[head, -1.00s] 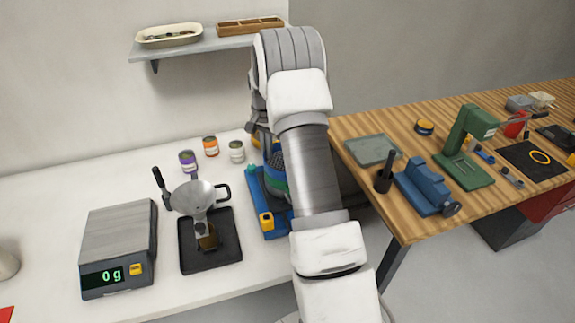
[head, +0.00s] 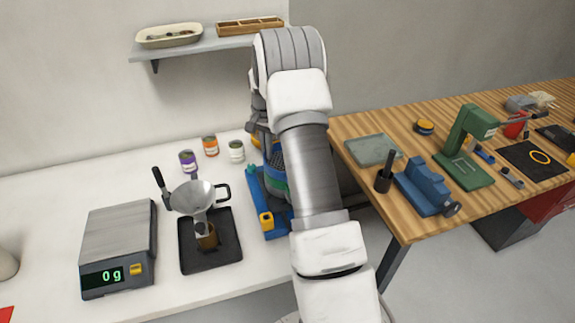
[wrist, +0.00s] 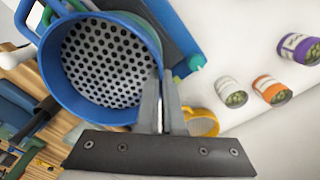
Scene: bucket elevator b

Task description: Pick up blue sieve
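The blue sieve (wrist: 103,55) is large in the wrist view at upper left, with a round blue wall and a grey perforated bottom. My gripper (wrist: 162,90) has its two fingers close together at the sieve's right rim, with the rim between them. In the head view, part of the blue sieve (head: 277,157) shows beside my arm, above a green ring and the blue shaker base (head: 256,188). My arm hides the rest of it and my gripper there.
A yellow sieve (wrist: 201,122) lies beyond my fingers. Labelled jars (head: 188,161) stand behind on the white table. A funnel (head: 197,194) over a black tray and a scale (head: 116,240) are to the left. A wooden workbench (head: 408,215) with tools is to the right.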

